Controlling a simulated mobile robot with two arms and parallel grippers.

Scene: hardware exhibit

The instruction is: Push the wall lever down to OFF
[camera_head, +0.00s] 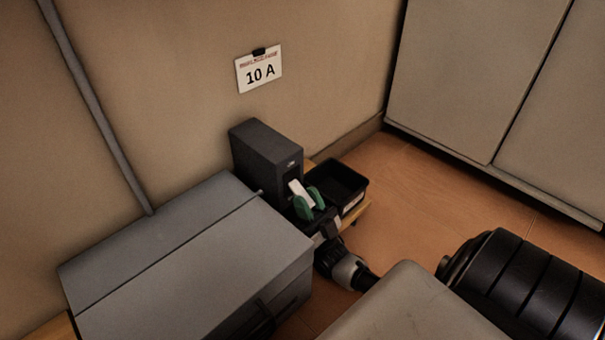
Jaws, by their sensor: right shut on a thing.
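No wall lever shows clearly in this view. A dark upright box (262,150) stands against the wall, and a white slip or tab (296,187) sticks out of its front, low down. My right gripper (308,203), with green finger pads, is at the front of this box. It is shut on the white piece, which shows between and above the pads. Whether the white piece is still joined to the box is hard to tell. My left gripper is not in view.
A big grey case (190,255) stands left of the dark box. An open black bin (340,183) sits to its right on a wooden surface. A card reading "10 A" (259,70) hangs on the wall. Grey cabinets (480,85) stand at right; the floor (420,200) before them is clear.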

